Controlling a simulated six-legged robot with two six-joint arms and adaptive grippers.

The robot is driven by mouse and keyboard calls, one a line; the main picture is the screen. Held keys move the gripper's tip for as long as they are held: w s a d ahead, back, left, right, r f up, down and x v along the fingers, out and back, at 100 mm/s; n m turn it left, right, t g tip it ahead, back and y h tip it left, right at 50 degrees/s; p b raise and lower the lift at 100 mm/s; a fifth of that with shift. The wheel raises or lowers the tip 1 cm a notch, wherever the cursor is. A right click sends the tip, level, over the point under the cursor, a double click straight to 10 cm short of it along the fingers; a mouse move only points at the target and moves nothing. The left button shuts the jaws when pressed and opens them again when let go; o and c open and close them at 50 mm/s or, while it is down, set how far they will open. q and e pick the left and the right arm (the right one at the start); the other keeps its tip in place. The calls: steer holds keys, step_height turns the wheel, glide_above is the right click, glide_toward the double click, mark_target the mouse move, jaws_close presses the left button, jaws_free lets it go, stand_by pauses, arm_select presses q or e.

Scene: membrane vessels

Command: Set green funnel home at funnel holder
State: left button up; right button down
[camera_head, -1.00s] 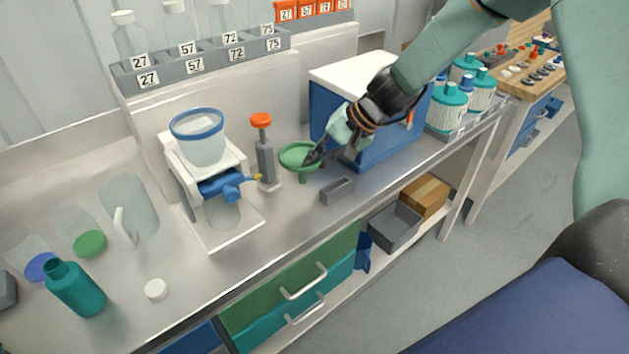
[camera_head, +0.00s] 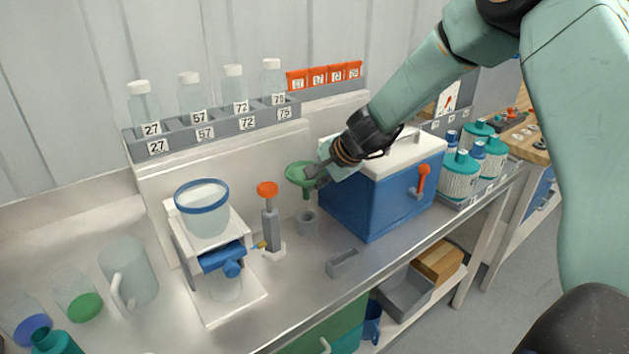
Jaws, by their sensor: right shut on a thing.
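The green funnel (camera_head: 299,174) is held upright by its rim, its stem pointing down, clear of the bench. My right gripper (camera_head: 322,176) is shut on the right side of its rim. A short grey round cup (camera_head: 308,223), which looks like the funnel holder, stands on the bench just below the funnel. The stem tip appears above the cup's opening in the picture; whether it is exactly over it I cannot tell. My left gripper is not in view.
A grey pump with a red knob (camera_head: 267,190) stands close left of the cup. A blue cooler box (camera_head: 385,190) with a white lid stands close right, behind my gripper. A small grey rectangular tray (camera_head: 343,263) lies in front. A white filter stand (camera_head: 215,260) is further left.

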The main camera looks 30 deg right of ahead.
steer(key=shift+w+d+f, duration=0.1)
steer(key=shift+w+f, duration=0.1)
steer(key=shift+f, duration=0.2)
steer(key=shift+d+f+b, duration=0.2)
steer(key=shift+f+b, duration=0.25)
steer(key=shift+b, duration=0.05)
steer(key=shift+a+f+b, duration=0.15)
steer(key=shift+f+b, duration=3.5)
steer(key=shift+f, duration=0.05)
steer(key=shift+f+b, duration=0.45)
steer(key=shift+f, duration=0.05)
steer(key=shift+r, duration=0.1)
steer(key=shift+f, duration=0.2)
